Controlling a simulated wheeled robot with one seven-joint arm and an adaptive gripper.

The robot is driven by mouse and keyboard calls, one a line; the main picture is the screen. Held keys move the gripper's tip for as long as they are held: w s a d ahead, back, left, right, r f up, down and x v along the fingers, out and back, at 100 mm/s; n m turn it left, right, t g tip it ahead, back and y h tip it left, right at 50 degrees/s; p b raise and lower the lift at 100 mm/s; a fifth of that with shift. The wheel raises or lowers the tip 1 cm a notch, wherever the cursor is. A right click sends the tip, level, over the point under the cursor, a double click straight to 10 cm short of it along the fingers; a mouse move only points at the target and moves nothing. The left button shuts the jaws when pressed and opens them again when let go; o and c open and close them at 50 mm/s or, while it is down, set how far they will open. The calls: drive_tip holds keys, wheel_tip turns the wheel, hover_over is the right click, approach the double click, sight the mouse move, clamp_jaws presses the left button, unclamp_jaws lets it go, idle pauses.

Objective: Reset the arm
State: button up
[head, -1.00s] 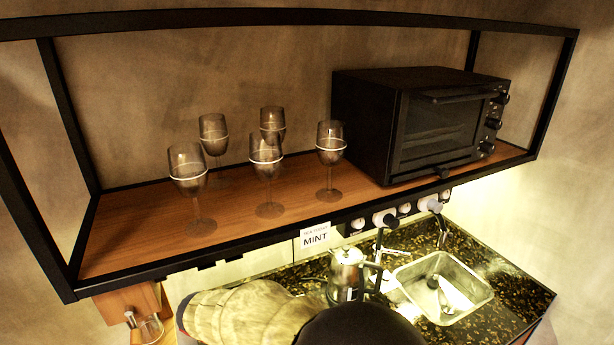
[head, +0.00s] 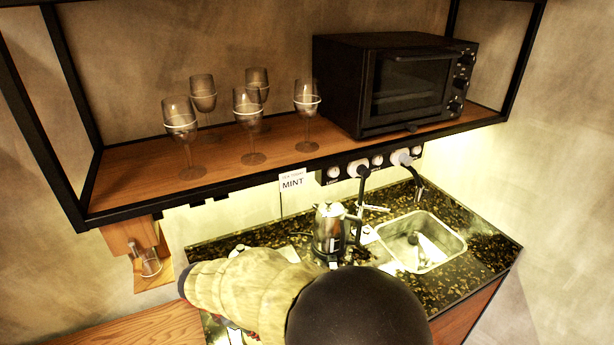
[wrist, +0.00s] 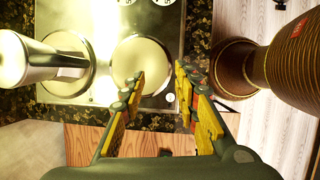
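My gripper (wrist: 160,85) is open and empty in the wrist view, its two yellow-padded fingers apart. It points at the counter's front edge and a cooktop (wrist: 108,97) with two round pale burners. In the head view, my beige arm reaches left over the counter, with a black rounded part of mine in front. My gripper is mostly hidden there.
A metal kettle (head: 328,232) stands on the dark counter (head: 480,255), left of the sink (head: 420,242). Above, a wooden shelf (head: 130,190) bears several wine glasses (head: 248,105) and a black toaster oven (head: 345,90). A brown ribbed object (wrist: 290,65) is right of my gripper.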

drive_tip(key=s+d+r+m+t+y+b, duration=0.1)
drive_tip(key=s+d+r+m+b, duration=0.2)
drive_tip(key=d+m, duration=0.5)
drive_tip(key=s+d+r+m+t+y+b, duration=0.1)
drive_tip(key=s+d+r+m+b, duration=0.3)
drive_tip(key=s+d+m, duration=0.4)
drive_tip(key=s+d+r+m+y+b, duration=0.1)
drive_tip(key=s+d+r+m+b, duration=0.2)
drive_tip(key=d, duration=1.2)
drive_tip(key=shift+s+d+r+m+t+b, duration=0.3)
drive_tip(key=shift+s+m+b, duration=0.65)
drive_tip(key=shift+s+m, duration=1.1)
drive_tip(key=shift+w+f+m, duration=0.1)
drive_tip(key=shift+w+m, duration=0.35)
drive_tip(key=shift+w, duration=0.05)
